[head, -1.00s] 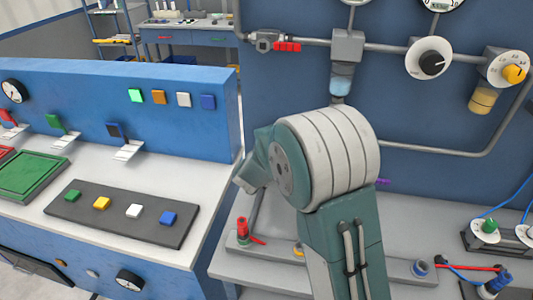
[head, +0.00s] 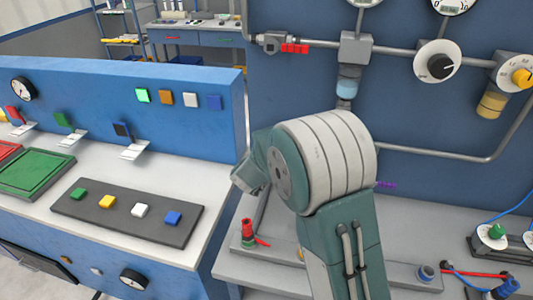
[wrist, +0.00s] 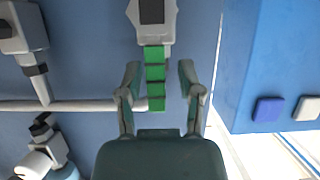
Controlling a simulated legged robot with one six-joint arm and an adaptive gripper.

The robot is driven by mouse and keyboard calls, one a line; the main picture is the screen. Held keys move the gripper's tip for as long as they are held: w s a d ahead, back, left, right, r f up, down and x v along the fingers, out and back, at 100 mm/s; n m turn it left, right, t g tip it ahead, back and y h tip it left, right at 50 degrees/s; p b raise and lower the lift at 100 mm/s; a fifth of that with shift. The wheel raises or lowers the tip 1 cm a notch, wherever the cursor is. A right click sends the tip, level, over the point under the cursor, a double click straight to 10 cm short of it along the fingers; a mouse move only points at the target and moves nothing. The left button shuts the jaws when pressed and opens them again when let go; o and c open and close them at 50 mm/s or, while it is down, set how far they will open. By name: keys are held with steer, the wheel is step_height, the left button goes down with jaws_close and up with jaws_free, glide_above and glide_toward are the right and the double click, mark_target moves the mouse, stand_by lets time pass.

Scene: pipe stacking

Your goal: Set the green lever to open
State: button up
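In the wrist view, the green lever (wrist: 154,62) is a ribbed green handle on a grey valve body (wrist: 152,25) fixed to a pipe. It points down the picture from that body. My gripper (wrist: 159,74) is open, with one finger on each side of the lever. A gap shows between each finger and the lever, and I see no contact. In the head view, my arm hides both the gripper and this lever.
A similar red-handled valve (head: 292,48) sits on the upper pipe. The blue button console (head: 110,110) stands close on the left, and its face (wrist: 260,60) is near my gripper in the wrist view. A bench (head: 400,220) with small fittings lies below my arm.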

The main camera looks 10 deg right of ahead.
steer(key=shift+r, duration=0.1)
steer(key=v, duration=1.2)
steer(key=shift+a, duration=0.1)
